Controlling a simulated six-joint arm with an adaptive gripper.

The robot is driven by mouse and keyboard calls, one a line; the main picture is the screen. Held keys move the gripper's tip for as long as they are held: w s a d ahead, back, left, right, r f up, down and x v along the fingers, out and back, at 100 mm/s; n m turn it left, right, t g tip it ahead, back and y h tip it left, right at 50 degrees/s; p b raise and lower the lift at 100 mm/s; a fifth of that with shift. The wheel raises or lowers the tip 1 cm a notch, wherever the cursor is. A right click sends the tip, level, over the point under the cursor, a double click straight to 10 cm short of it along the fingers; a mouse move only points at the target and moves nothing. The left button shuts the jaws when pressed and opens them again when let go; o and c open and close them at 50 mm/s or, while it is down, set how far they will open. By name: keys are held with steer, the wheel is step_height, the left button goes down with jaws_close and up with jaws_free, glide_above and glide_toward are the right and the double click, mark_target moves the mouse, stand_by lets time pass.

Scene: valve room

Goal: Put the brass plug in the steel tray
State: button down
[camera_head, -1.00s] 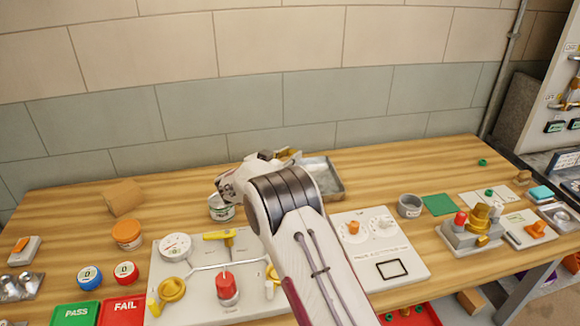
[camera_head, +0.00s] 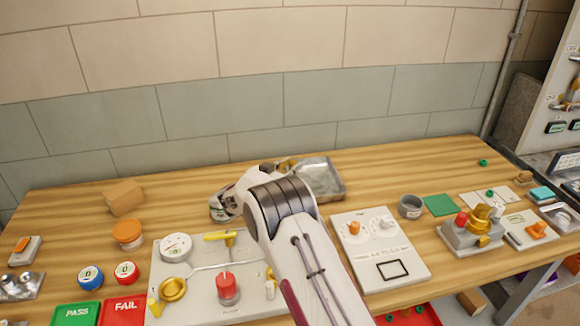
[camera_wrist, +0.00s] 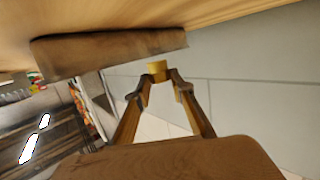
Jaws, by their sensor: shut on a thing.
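The steel tray (camera_head: 330,187) lies at the back middle of the table in the head view, partly hidden by my arm. My gripper shows in the wrist view (camera_wrist: 158,82), with both fingers closed on the yellow brass plug (camera_wrist: 157,69) at their tips. In the head view my gripper (camera_head: 284,164) is mostly hidden behind my wrist, at the tray's left end. I cannot tell how high the plug is above the tray. A brownish, blurred slab in the wrist view (camera_wrist: 110,52) lies beside the plug and may be the tray.
A tin (camera_head: 220,208) stands left of my wrist. A panel with a gauge and red knob (camera_head: 228,288) is in front, and a white panel (camera_head: 380,250) is to the right. A grey cup (camera_head: 410,206) stands right of the tray. The brick wall is behind.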

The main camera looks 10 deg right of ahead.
steer(key=shift+f, duration=0.65)
steer(key=c, duration=1.7)
jaws_free()
steer(key=shift+f, duration=0.1)
steer(key=shift+s+f, duration=0.1)
steer(key=shift+a+r, duration=0.1)
steer(key=shift+r, duration=0.5)
steer(key=shift+r+v, duration=0.15)
steer(key=shift+v, duration=1.7)
steer(key=shift+r+v, duration=0.15)
steer(key=shift+v, duration=1.65)
